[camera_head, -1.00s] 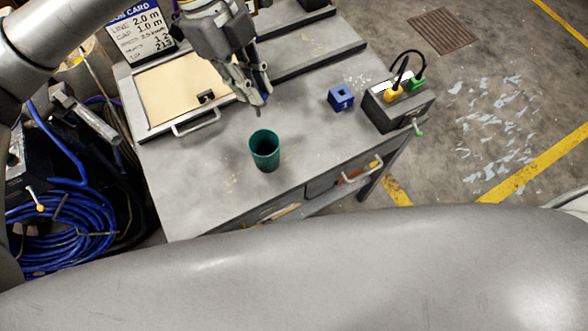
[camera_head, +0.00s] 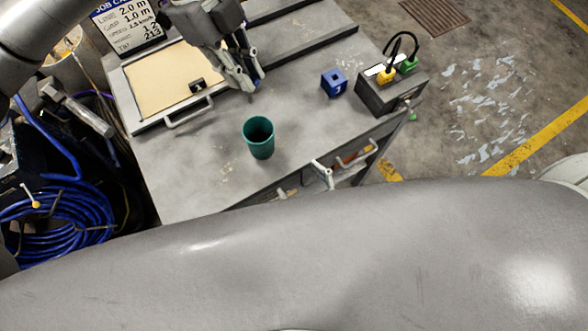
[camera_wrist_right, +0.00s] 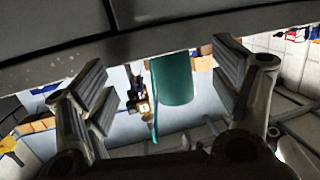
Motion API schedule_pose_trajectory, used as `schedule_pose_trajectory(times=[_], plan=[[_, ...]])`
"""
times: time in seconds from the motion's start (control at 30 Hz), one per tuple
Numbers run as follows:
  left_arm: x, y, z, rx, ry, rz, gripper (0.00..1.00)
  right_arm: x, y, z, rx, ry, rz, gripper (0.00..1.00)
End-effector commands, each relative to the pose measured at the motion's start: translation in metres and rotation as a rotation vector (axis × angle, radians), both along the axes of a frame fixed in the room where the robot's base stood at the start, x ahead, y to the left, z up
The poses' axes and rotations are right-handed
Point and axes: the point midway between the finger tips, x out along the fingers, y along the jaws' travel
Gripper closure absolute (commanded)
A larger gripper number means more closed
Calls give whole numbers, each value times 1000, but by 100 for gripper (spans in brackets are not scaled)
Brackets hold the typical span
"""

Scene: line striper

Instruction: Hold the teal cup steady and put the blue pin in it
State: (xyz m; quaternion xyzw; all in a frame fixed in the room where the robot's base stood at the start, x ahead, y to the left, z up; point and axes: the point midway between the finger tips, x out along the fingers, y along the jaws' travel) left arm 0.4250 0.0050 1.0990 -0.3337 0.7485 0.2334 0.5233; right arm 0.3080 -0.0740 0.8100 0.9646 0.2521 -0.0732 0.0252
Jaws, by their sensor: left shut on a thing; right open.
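The teal cup (camera_head: 258,138) stands upright and open-topped on the grey table, near its front edge. My left gripper (camera_head: 246,88) is above the table, behind and slightly left of the cup, pointing down. It is shut on a thin piece, apparently the blue pin, mostly hidden by the fingers. In the right wrist view the cup (camera_wrist_right: 172,82) appears between the spread fingers of my right gripper (camera_wrist_right: 163,88), which is open and empty. I cannot tell whether the fingers reach around the cup.
A blue block (camera_head: 334,83) with a hole stands right of the cup. A dark box (camera_head: 391,93) with yellow and green plugs is at the table's right edge. A tan panel with a handle (camera_head: 188,112) lies at back left. The tabletop around the cup is clear.

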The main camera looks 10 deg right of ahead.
Motion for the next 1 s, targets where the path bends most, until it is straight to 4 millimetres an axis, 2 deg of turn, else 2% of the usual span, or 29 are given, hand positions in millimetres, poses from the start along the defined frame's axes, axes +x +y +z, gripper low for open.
schedule_pose_trajectory(times=[0.03, 0.1, 0.23, 0.37, 0.8, 1.0], plan=[[0, 0, 0, 0, 0, 0, 100, 0, 4, 13, 20, -24, 3, 17], [0, 0, 0, 0, 0, 0, 100, 4, 10, 26, 42, -56, 1, 17], [0, 0, 0, 0, 0, 0, 100, 10, 16, 37, 60, -85, 0, 17], [0, 0, 0, 0, 0, 0, 100, 22, 22, 38, 63, -91, -2, 17], [0, 0, 0, 0, 0, 0, 100, 91, 61, 34, 62, -88, -1, 17], [0, 0, 0, 0, 0, 0, 100, 109, 71, 32, 61, -86, -1, 17]])
